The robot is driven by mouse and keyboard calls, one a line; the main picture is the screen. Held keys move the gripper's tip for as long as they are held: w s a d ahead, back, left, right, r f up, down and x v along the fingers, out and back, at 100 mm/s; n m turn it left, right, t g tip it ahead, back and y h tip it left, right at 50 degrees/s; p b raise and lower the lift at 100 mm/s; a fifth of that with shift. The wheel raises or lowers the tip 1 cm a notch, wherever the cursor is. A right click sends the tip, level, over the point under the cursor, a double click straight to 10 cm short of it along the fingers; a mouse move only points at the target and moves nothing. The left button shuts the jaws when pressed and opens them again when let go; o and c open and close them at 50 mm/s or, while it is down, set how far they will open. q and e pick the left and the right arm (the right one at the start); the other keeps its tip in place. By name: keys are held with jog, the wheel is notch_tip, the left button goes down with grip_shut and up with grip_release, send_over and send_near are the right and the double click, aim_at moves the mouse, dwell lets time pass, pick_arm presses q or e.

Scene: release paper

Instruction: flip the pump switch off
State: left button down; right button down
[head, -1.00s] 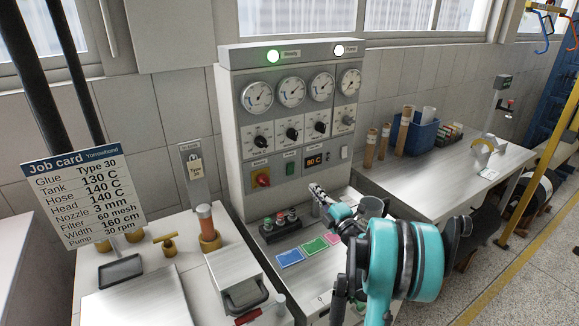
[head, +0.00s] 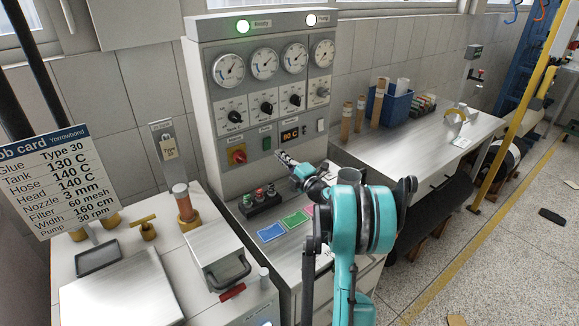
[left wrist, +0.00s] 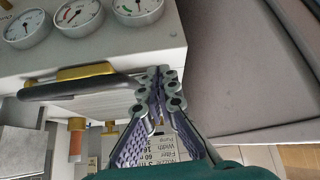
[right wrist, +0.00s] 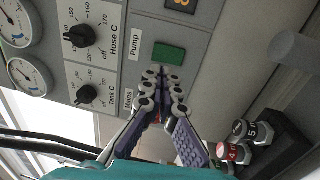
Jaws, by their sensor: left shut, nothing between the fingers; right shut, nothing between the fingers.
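The pump switch is a green rocker (head: 267,143) under the "Pump" label on the grey control panel (head: 218,184). It also shows in the right wrist view (right wrist: 170,56), with its face unobstructed. My right gripper (head: 282,157) is shut and empty, its tips just below and right of the switch in the head view. In the right wrist view the fingertips (right wrist: 162,76) appear close to the green rocker; I cannot tell if they touch. My left gripper (left wrist: 162,72) is shut and empty, in the left wrist view only, by a black handle (left wrist: 80,86).
A job card (head: 60,185) stands at left.

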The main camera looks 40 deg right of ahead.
aim_at(267, 141)
jog(key=w, duration=0.2)
jog(key=w+b, duration=0.1)
jog(key=w, duration=0.3)
jog(key=shift+d+r, duration=0.3)
jog(key=shift+d, duration=0.05)
jog(key=shift+w+r, duration=0.1)
jog(key=shift+w+r, duration=0.25)
jog(key=shift+w, duration=0.1)
jog(key=shift+f, duration=0.1)
